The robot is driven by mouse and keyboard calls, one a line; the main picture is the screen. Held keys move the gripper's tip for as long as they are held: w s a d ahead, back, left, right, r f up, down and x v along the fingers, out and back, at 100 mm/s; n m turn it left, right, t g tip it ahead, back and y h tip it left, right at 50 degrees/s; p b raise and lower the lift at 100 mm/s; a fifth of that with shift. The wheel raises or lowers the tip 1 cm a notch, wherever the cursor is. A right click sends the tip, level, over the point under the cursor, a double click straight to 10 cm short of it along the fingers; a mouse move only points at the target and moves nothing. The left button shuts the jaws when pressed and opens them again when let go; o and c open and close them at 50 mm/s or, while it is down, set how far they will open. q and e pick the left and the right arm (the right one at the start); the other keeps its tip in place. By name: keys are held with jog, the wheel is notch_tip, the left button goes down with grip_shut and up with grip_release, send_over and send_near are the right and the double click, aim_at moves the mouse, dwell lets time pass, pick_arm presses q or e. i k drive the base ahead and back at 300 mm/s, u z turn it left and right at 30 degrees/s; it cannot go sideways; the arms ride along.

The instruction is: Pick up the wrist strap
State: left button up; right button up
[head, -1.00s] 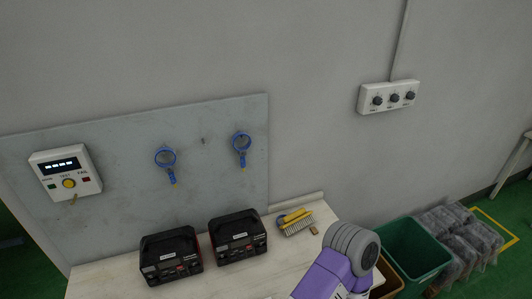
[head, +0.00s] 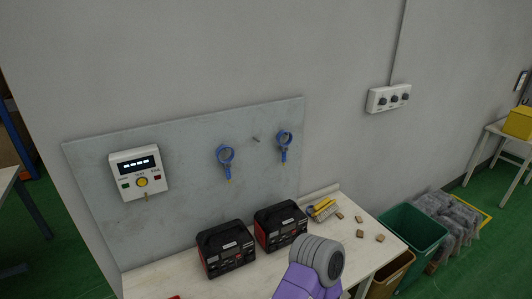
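Two blue straps with round loops hang on the grey wall board (head: 190,200). The left strap (head: 226,157) and the right strap (head: 285,142) each hang from the board with a short tail pointing down. An empty peg (head: 256,140) sits between them. Part of my arm, purple and grey, rises at the bottom centre in front of the workbench. Neither of my grippers is in the picture, and nothing touches the straps.
A white tester box (head: 139,172) is on the board's left. Two black-and-red cases (head: 226,249) and a yellow-handled brush (head: 322,208) rest on the workbench (head: 160,279). Small brown blocks lie at its right. A green bin (head: 415,232) stands beyond.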

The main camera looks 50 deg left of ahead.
aim_at(284, 147)
jog(key=u, duration=1.05)
jog(key=i, duration=0.15)
jog(key=u, duration=0.1)
